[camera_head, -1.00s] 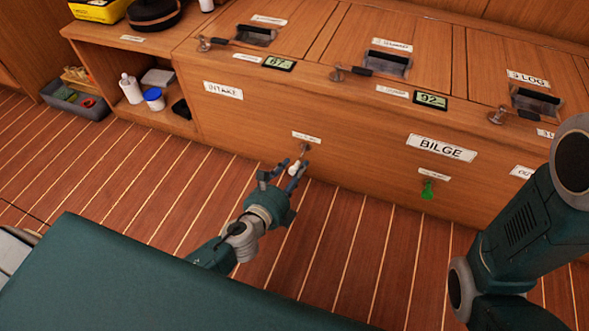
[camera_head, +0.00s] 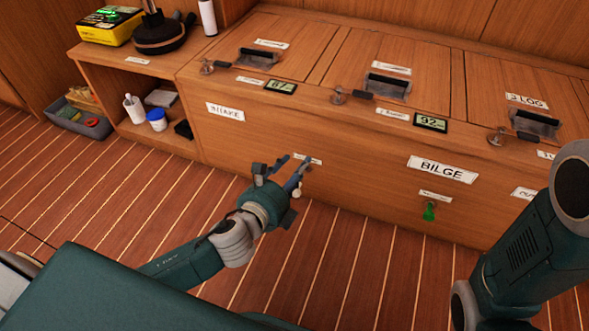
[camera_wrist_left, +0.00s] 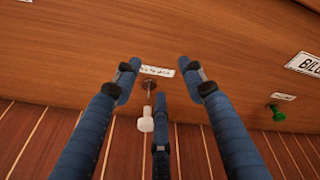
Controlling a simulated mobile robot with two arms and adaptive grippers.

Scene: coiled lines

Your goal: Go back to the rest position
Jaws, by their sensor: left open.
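My left gripper (camera_head: 281,168) is open in front of the wooden locker front, left of the BILGE label. In the left wrist view its blue fingers (camera_wrist_left: 158,75) are spread apart with nothing between them. A white knob-shaped piece (camera_wrist_left: 146,122) hangs from a small hook below a small label, beyond the fingers; it looks apart from them. In the head view the white piece (camera_head: 297,192) shows just beside the gripper. My right arm shows only as a dark green link at the right edge; its gripper is out of view.
A green piece (camera_head: 429,211) hangs below the BILGE label (camera_head: 443,169). The locker top (camera_head: 322,57) has several latched lids and small displays. An open shelf (camera_head: 158,125) holds bottles and jars at the left, beside a grey bin (camera_head: 78,121). The striped floor (camera_head: 110,190) is clear.

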